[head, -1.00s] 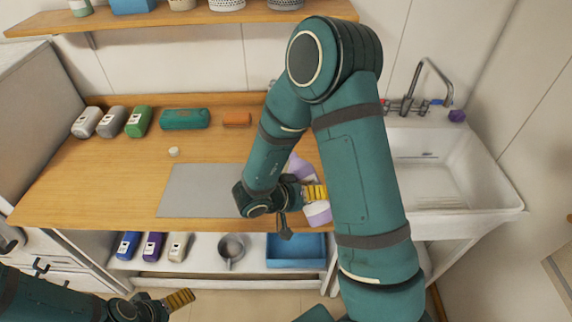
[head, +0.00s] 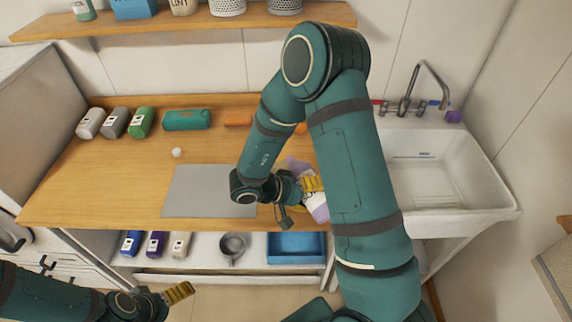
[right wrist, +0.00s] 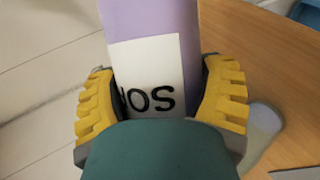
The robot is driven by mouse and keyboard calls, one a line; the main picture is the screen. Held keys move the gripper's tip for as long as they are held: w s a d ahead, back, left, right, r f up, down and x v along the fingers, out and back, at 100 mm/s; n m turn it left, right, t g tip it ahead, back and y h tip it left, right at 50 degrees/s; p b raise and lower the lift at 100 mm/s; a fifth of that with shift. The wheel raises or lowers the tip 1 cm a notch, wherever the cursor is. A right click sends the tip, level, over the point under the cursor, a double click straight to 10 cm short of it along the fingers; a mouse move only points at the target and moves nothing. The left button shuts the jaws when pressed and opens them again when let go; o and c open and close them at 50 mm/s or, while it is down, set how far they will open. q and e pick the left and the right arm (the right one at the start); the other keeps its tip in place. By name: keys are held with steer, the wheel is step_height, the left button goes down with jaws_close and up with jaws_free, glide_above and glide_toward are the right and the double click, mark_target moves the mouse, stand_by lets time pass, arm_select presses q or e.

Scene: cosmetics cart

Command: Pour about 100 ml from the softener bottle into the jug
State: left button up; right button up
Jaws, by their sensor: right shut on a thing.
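My right gripper (head: 314,184) is shut on the lavender softener bottle (head: 319,208), over the front part of the counter. The bottle leans, with its upper end toward the back left; my arm covers part of it. In the right wrist view the yellow fingers (right wrist: 162,95) press both sides of the bottle (right wrist: 150,20), across its white label. A greyish rounded thing (right wrist: 262,120) shows beside the right finger there; I cannot tell whether it is the jug. No jug shows clearly in the head view. My left gripper (head: 179,293) is low at the front left, its opening unclear.
A small white cap (head: 177,152) and a grey mat (head: 208,190) lie on the wooden counter (head: 110,190). A blue bin (head: 297,247) and a metal pot (head: 233,245) are on the shelf below. The sink (head: 430,180) is right.

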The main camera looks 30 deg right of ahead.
steer(key=shift+w+r+p, duration=0.1)
steer(key=shift+r+p, duration=0.3)
steer(key=shift+p, duration=0.3)
steer(key=shift+g, duration=0.3)
steer(key=shift+r+n+g, duration=0.5)
steer(key=shift+r+n, duration=0.2)
steer(key=shift+r, duration=0.2)
stand_by(1.0)
steer(key=shift+w+h, duration=0.1)
steer(key=shift+h, duration=0.2)
stand_by(1.2)
